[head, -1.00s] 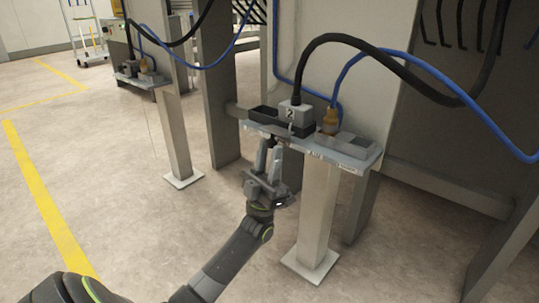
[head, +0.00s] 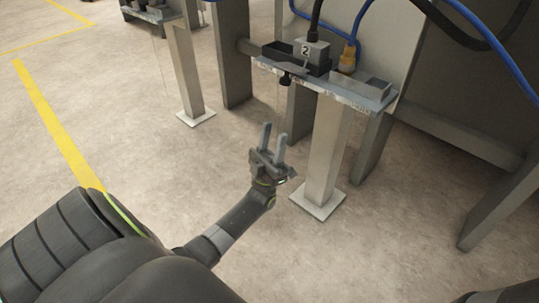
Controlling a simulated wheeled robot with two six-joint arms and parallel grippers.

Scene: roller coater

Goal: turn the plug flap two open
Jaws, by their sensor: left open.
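The plug marked 2 (head: 309,50) is a grey block with a thick black cable. It sits at a black housing on a narrow shelf. A small grey flap-like piece (head: 290,69) lies in front of and below the plug, with a dark knob (head: 285,80) at the shelf's front edge. I cannot tell for sure how far the flap is turned. My left gripper (head: 274,131) is open and empty, its two fingers pointing up, below and in front of the shelf and apart from it. My right gripper does not show.
The shelf (head: 350,97) stands on a light post (head: 326,150) with a floor plate. A brass-coloured connector (head: 347,58) with a blue cable is right of plug two. Another post (head: 185,75) stands further left. The floor in front is clear.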

